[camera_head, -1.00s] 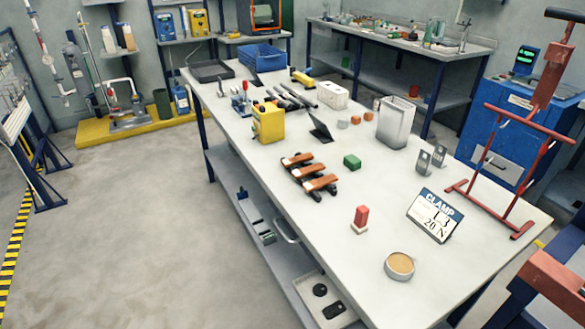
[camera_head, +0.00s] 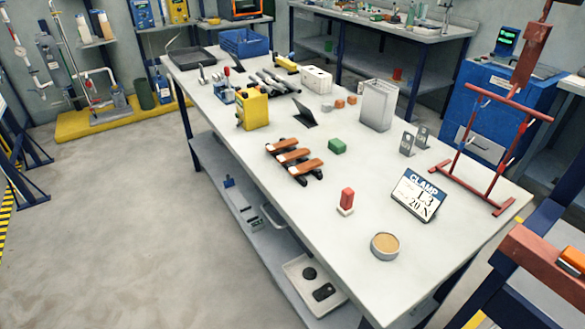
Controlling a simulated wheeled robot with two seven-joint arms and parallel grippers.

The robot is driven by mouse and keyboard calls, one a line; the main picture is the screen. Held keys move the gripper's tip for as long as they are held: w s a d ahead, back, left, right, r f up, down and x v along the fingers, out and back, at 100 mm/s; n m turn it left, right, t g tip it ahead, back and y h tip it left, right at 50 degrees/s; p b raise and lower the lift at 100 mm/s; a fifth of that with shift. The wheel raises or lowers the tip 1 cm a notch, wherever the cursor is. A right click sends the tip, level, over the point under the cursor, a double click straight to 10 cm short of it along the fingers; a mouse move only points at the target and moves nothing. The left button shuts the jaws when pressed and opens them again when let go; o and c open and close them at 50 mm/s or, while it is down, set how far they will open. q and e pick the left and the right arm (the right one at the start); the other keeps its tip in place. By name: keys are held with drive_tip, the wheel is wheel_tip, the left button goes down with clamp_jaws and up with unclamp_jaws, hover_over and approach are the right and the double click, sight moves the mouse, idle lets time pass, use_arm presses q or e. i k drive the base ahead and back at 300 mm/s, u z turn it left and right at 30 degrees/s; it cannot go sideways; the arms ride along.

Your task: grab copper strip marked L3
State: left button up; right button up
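Several copper strips (camera_head: 290,156) lie side by side on a dark rack in the middle of the white table. Any markings on them are too small to read, so I cannot tell which is L3. A sign card (camera_head: 418,195) with "CLAMP", "L3" and "20 N" stands tilted toward the right front of the table.
On the white table (camera_head: 330,240) are a yellow box (camera_head: 253,109), a green block (camera_head: 337,146), a red block (camera_head: 347,199), a round tan-topped dish (camera_head: 385,246), a metal container (camera_head: 378,105) and a red stand (camera_head: 470,150). Floor (camera_head: 120,220) left of the table is clear.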

sight(285, 144)
drive_tip(key=u, duration=1.25)
drive_tip(key=i, duration=3.95)
drive_tip(key=z, duration=2.6)
